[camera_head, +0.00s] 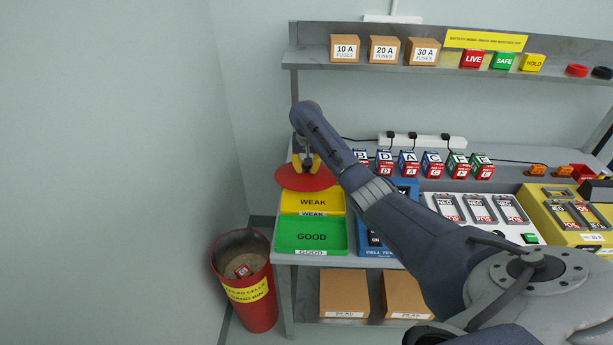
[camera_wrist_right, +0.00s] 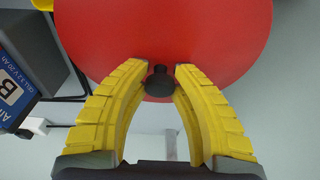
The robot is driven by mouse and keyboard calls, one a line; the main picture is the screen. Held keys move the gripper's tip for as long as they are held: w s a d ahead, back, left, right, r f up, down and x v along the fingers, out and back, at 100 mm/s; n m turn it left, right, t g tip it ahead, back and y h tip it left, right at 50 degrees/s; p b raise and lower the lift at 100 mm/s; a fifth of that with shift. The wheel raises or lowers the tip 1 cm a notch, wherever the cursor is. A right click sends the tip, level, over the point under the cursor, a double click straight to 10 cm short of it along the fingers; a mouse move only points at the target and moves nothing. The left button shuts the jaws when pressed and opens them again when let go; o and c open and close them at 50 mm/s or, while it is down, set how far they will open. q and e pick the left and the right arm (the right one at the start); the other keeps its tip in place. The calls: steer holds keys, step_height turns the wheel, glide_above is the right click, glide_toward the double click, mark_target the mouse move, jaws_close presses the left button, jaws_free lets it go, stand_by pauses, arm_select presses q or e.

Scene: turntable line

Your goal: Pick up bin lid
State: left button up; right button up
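The bin lid (camera_head: 294,181) is a red disc with a black knob; it fills the top of the right wrist view (camera_wrist_right: 240,40). My right gripper (camera_head: 307,163) has its yellow fingers closed in on both sides of the knob (camera_wrist_right: 160,83), and they appear to touch it. In the head view the lid lies over the back left end of the bench, in front of part of the yellow tray, and sticks out past the bench's left edge. Whether it rests on anything is hidden. The red bin (camera_head: 254,310) stands open on the floor, with a cell inside. My left gripper is not in view.
A yellow WEAK tray (camera_head: 332,202) and a green GOOD tray (camera_head: 341,236) sit beside the lid. Several labelled cells (camera_head: 433,163) stand in a row behind my right arm. A shelf (camera_head: 310,57) with boxes runs above. The left wall is close to the bin.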

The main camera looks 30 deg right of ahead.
jaws_close()
